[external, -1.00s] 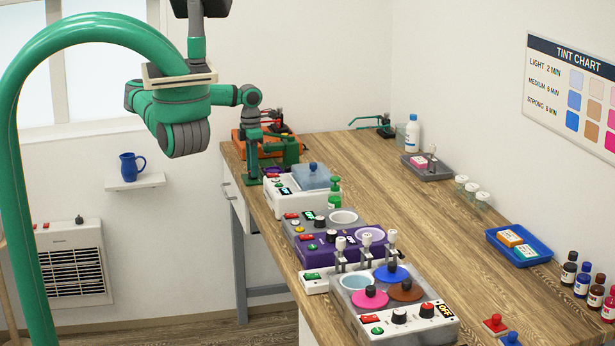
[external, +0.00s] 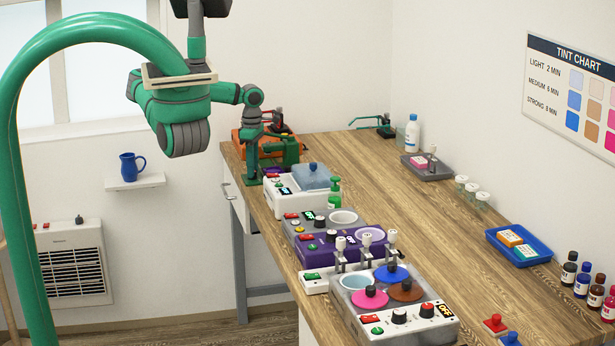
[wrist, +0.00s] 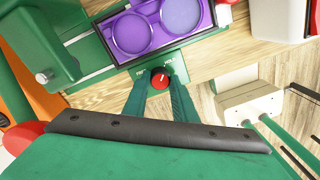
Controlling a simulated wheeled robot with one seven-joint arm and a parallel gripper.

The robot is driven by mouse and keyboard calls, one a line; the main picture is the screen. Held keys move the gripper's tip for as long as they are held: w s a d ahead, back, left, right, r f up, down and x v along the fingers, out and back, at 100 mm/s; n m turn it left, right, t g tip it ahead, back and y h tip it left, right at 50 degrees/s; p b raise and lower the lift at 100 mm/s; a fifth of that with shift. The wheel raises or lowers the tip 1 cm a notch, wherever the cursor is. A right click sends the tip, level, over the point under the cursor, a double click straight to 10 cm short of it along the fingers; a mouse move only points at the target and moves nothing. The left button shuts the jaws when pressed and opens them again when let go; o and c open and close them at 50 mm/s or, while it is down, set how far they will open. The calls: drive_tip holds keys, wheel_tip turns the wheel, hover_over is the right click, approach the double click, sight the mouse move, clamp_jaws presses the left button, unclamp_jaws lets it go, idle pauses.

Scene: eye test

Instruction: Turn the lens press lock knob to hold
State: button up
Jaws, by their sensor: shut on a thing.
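The lens press (wrist: 112,62) is a green frame with a purple tray (wrist: 185,48) that has two round wells, in the wrist view. The mark seems to lean to the upper right. Small white labels flank the knob and are too small to read surely. My gripper (wrist: 160,84) is shut on the knob, one green finger on each side. In the external view the press (external: 284,153) stands at the bench's far left end, with my arm reaching down at it; the knob is hidden there.
A white machine with a blue-grey lid (external: 313,177) stands just in front of the press. An orange unit (external: 242,134) is behind it. A white drawer handle (external: 227,191) lies below the bench's left edge. The middle of the wooden bench (external: 400,200) is clear.

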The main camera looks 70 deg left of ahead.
idle(0.4)
drive_tip(key=o, duration=0.8)
drive_tip(key=shift+r, duration=0.15)
wheel_tip(320, 180, up, 11)
drive_tip(key=shift+a+f, duration=0.15)
drive_tip(key=shift+f, duration=0.05)
drive_tip(key=shift+w, duration=0.1)
